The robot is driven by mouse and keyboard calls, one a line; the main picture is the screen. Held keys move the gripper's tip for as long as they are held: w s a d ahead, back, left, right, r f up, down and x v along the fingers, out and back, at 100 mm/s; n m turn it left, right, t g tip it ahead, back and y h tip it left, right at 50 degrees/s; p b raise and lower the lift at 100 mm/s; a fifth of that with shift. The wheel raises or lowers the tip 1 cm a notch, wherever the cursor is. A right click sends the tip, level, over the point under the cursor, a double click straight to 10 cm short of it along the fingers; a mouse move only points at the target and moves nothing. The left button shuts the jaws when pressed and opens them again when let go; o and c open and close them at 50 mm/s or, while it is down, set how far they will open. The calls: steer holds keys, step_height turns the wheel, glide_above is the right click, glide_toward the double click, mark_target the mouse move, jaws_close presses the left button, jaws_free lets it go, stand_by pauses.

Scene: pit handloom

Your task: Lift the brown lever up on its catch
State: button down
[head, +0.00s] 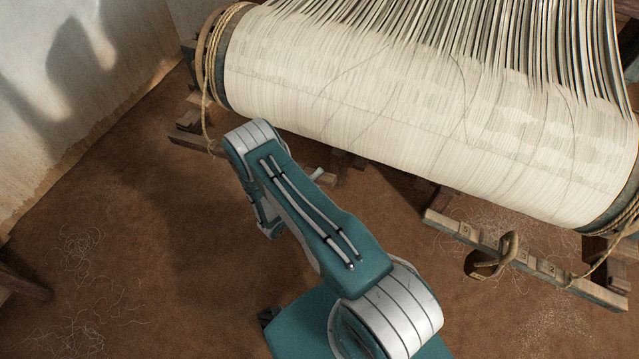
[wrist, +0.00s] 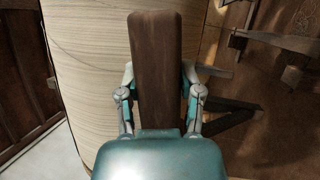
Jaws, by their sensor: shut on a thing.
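The brown lever (wrist: 157,45) is a dark wooden bar with a rounded end, standing lengthwise in the middle of the wrist view. My gripper (wrist: 158,78) has one finger on each side of it and is shut on it. The lever's lower part is hidden behind my gripper's body. In the head view my arm covers the place where the lever would be, and I cannot make out the lever or the fingers there. The catch cannot be told for sure in either view.
A large beam wound with cream warp (head: 400,100) lies across the back. A rope (head: 206,125) hangs at its left end. A notched wooden rail (head: 455,228) with a curved metal piece (head: 490,264) stands at right. The brown floor (head: 130,220) at left is mostly clear, with loose threads.

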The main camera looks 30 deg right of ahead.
steer(key=shift+c, duration=1.2)
jaws_free()
steer(key=shift+d, duration=0.1)
steer(key=v, duration=1.2)
steer(key=shift+w+f, duration=0.1)
